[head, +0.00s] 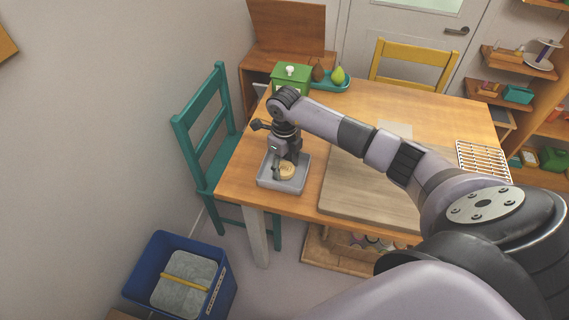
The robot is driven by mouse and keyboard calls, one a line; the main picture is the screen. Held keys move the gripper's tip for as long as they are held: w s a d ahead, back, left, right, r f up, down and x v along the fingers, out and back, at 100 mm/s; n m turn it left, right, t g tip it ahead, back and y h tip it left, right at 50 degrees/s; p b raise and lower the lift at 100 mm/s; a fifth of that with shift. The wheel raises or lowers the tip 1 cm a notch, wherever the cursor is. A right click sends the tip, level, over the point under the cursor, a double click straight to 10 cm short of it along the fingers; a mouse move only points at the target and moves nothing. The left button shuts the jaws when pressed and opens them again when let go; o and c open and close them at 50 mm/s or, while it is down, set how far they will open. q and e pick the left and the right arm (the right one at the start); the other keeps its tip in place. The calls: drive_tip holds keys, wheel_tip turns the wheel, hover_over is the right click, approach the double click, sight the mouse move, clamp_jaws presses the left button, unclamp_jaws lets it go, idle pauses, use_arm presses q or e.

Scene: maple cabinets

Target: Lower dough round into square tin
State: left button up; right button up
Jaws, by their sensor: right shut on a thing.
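The square tin (266,185) is grey and shallow and stands near the left front corner of the wooden table. The dough round (286,172) is pale, small and disc-shaped, and shows inside the tin's outline. My right gripper (281,168) points down over the tin and is shut on the dough round. The gripper hides part of the dough and the back of the tin. I cannot tell whether the dough touches the tin's floor. My left gripper is not in view.
A wooden board (345,190) lies right of the tin. A green canister (290,78) and a teal tray (330,86) with pears stand at the back left. A white rack (482,162) lies at the right. A teal chair (205,130) stands left; a blue bin (150,260) is on the floor.

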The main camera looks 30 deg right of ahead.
sight(285, 168)
drive_tip(key=shift+f+b, duration=0.3)
drive_tip(key=shift+f, duration=0.1)
drive_tip(key=o, duration=1.1)
drive_tip(key=shift+o, duration=0.2)
drive_tip(key=shift+r, duration=0.15)
wheel_tip(285, 168, up, 12)
